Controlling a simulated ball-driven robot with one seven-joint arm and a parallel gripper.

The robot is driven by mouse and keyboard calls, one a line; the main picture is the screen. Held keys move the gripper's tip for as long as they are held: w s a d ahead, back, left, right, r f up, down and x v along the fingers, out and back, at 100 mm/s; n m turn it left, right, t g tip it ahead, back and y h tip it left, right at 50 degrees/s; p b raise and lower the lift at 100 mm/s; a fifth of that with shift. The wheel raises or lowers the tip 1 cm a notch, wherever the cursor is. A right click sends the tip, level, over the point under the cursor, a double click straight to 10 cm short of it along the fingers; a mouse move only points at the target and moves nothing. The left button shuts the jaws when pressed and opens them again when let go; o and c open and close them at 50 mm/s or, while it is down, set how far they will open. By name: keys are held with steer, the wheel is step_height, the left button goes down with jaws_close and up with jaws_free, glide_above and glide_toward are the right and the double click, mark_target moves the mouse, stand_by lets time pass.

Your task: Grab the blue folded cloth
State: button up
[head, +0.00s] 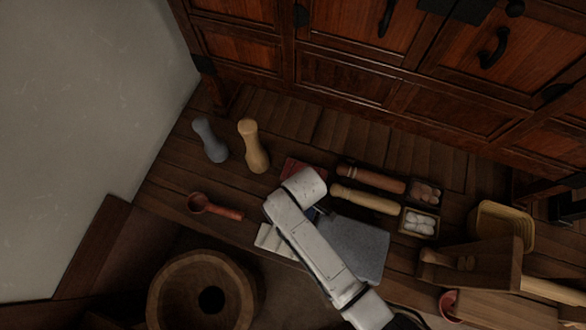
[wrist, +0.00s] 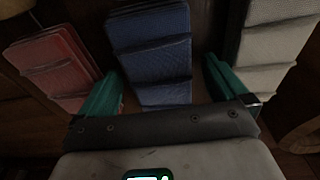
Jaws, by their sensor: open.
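The blue folded cloth (wrist: 150,50) lies in the middle of the wrist view, its layers showing as stacked folds. My gripper (wrist: 162,70) is open, with one green finger on the left of the blue cloth and one on the right. The fingers look apart from it; I cannot tell how far above it they are. In the head view my arm covers most of the blue cloth, and only a small blue patch (head: 311,214) shows beside the arm. My fingers are hidden there.
A red folded cloth (wrist: 55,65) lies left of the blue one and a white folded cloth (wrist: 268,40) right of it, both close to the fingers. A grey slab (head: 358,250), wooden rollers (head: 366,200) and a ladle (head: 215,207) lie around on the plank surface.

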steer(key=shift+c, duration=0.2)
steer(key=c, duration=1)
steer(key=shift+c, duration=0.2)
steer(key=shift+r, duration=0.1)
